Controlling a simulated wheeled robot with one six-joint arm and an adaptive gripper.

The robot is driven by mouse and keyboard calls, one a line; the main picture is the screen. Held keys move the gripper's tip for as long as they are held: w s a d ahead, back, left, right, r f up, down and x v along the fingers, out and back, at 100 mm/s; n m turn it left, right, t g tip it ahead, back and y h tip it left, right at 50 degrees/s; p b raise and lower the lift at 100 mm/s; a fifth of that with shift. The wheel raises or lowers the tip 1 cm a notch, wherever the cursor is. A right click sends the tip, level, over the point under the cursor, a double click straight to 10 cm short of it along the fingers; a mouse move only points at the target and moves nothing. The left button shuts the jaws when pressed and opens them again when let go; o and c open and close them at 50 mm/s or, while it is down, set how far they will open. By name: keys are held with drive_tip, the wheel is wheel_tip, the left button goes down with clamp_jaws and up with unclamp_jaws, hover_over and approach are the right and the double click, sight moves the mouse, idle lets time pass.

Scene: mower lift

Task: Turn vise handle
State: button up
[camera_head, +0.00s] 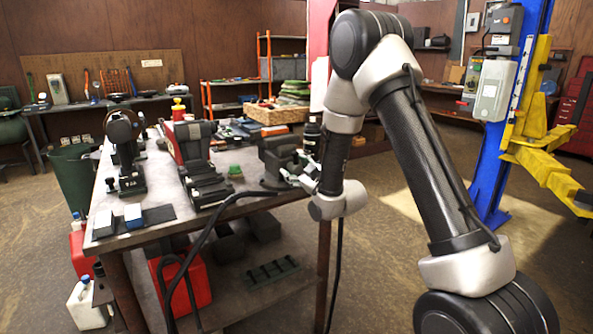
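A dark vise (278,150) is mounted at the right corner of the metal workbench (150,236). My arm reaches in from the right, and my gripper (293,172) is at the right side of the vise, very close to it. The vise handle cannot be made out; it is small or hidden around my gripper and wrist. The fingers are too small and partly covered to tell whether they are open or touching the handle.
A black cable hangs in front. Red cans (185,282) sit below. A blue and yellow lift (510,120) stands right; floor between is clear.

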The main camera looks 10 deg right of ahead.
drive_tip(key=v, duration=0.7)
drive_tip(key=shift+s, duration=0.2)
drive_tip(key=shift+d+r, duration=0.1)
